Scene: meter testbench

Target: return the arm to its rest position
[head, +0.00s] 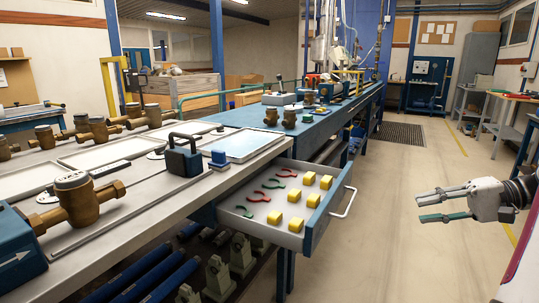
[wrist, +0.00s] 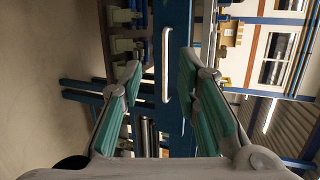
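My gripper (head: 444,207) is at the right of the head view, over the open floor and well to the right of the open drawer (head: 317,221). Its two green-padded fingers are spread apart with nothing between them. In the wrist view the gripper (wrist: 160,95) also shows open and empty, with the white drawer handle (wrist: 166,62) seen in the gap beyond the fingers. The wrist picture is turned on its side. Part of my arm shows at the right edge of the head view.
The drawer holds several yellow blocks (head: 294,225) and red and green clips (head: 258,197). It juts out from the workbench (head: 150,215), which carries brass meters (head: 75,198) and a blue clamp (head: 183,160). The aisle floor (head: 390,165) is clear. Tables (head: 510,132) stand at the right.

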